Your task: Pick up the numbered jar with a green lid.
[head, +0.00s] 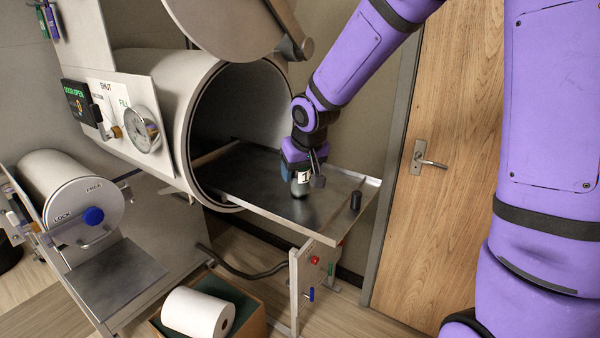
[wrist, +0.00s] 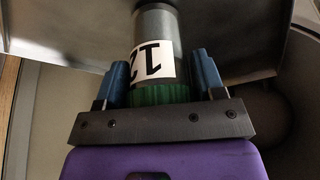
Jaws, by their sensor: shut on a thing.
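The numbered jar (head: 300,184) is a grey cylinder with a white label. In the wrist view the jar (wrist: 155,30) has a green lid (wrist: 158,94) on the side toward my gripper, and the label appears to read 12. My gripper (head: 302,172) points down at the jar from above, over the metal tray. It is shut on the jar at the lid, with a blue finger on each side in the wrist view (wrist: 160,85). I cannot tell whether the jar's base touches the tray.
The metal tray (head: 260,165) extends from the open round chamber (head: 195,120). The round door (head: 235,25) hangs open above. A wooden door (head: 450,120) is at right. A box with a white roll (head: 198,312) is below.

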